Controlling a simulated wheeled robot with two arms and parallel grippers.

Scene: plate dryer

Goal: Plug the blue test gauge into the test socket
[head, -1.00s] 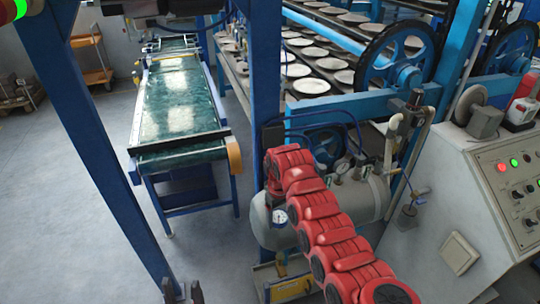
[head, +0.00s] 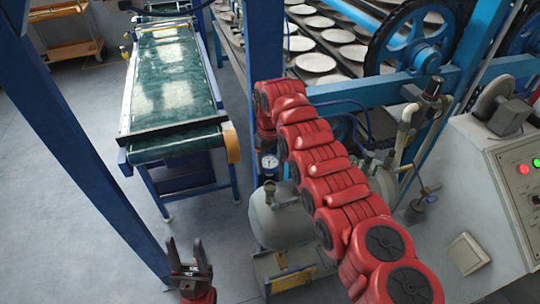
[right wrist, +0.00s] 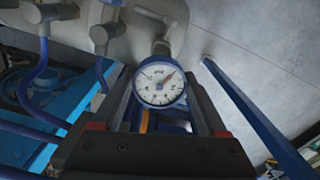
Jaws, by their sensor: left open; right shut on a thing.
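The blue test gauge (head: 269,162) has a white dial and a blue rim. In the head view it is below the end of my red right arm, above the grey tank (head: 285,222). In the right wrist view the gauge (right wrist: 160,85) faces the camera between the fingers of my right gripper (right wrist: 163,92), which is shut on it. A pale pipe end shows just behind the gauge; I cannot tell whether they touch. My left gripper (head: 186,246) is open and empty, low over the floor. I cannot make out the test socket with certainty.
A grey control panel (head: 500,190) stands at the right. A blue post (head: 263,45) and racks of plates are behind my right arm. A green conveyor (head: 175,85) is at the left. In the right wrist view, blue hoses (right wrist: 38,80) run along the left.

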